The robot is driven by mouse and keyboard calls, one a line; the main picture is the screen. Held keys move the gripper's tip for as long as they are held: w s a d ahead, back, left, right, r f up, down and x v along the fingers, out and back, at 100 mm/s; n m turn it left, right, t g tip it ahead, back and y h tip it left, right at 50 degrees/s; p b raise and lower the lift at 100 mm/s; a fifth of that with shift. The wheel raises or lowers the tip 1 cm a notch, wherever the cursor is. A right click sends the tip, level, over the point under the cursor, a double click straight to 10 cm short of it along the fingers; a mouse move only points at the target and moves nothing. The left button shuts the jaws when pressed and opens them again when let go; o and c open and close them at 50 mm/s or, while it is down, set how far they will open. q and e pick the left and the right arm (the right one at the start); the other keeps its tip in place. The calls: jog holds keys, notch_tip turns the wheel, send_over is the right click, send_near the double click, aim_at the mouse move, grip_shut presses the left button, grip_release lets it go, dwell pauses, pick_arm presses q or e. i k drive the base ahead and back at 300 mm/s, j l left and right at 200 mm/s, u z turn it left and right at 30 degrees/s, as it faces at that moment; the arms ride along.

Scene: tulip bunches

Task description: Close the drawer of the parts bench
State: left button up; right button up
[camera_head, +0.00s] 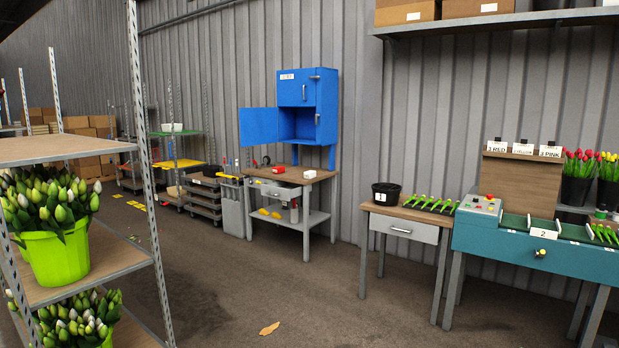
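A wooden-topped bench (318,174) with grey legs stands against the back wall under a blue cabinet; it looks like the parts bench. Its grey drawer (279,192) sits below the top at the front and appears to stick out from it; at this distance I cannot tell how far. A second bench with a wooden top (398,212) is nearer, at the right, and its grey drawer (401,229) looks flush. Neither of my grippers is in view.
The blue cabinet's lower door (258,127) hangs open to the left. A shelf rack with green tulip buckets (58,255) fills the left foreground. A teal machine table (510,248) stands right.

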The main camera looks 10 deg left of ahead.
aim_at(281, 191)
jog(key=i+j+u, duration=0.25)
jog(key=i, duration=0.6)
jog(key=i+u, duration=0.3)
jog(key=i, duration=3.75)
